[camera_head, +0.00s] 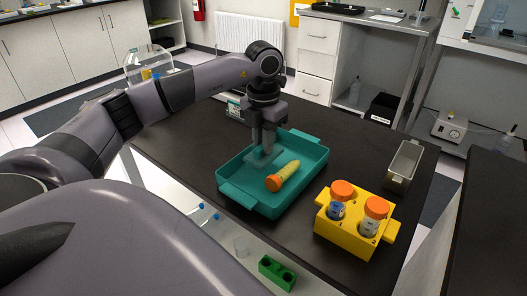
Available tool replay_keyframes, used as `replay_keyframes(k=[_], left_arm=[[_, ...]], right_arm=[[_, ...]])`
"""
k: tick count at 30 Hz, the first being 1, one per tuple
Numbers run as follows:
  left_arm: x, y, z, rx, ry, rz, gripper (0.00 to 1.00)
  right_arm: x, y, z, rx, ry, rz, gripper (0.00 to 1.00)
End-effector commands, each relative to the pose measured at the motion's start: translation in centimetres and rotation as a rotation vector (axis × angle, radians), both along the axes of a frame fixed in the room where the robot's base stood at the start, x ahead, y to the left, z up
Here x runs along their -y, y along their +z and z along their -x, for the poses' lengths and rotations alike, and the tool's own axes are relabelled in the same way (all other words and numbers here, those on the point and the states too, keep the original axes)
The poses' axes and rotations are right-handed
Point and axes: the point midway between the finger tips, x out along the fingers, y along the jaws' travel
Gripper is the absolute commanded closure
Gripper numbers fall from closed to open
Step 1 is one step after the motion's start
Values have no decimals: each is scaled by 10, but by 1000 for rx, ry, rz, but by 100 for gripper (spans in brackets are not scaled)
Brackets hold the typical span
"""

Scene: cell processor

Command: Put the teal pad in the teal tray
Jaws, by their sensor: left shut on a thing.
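The teal tray (240,201) sits on the dark table. My left gripper (265,150) points down over the far left part of the tray and is shut on the teal pad (258,160). The pad is a small flat piece within the tray's outline. The fingers hide part of it, and I cannot tell whether it touches the tray floor. My right gripper is not in view.
A yellow tube with an orange cap (275,184) lies in the tray, close to the pad. A yellow rack (345,236) with two orange-capped tubes stands at the right. A grey metal bin (403,165) is behind it. The dark table (345,150) is clear between them.

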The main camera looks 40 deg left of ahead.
Motion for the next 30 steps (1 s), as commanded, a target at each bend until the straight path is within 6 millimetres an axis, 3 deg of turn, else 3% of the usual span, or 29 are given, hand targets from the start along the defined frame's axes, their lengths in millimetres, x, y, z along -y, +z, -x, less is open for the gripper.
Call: replay_keyframes(k=[6,17,18,20,30], left_arm=[[0,-32,1,-2,0,-1,100],[0,-36,0,-1,-1,0,100],[0,-36,0,0,0,0,76],[0,-35,0,0,0,0,57],[0,-32,0,0,0,0,57]], right_arm=[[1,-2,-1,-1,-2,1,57],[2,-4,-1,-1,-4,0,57],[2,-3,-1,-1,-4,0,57],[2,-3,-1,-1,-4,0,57],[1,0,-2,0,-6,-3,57]])
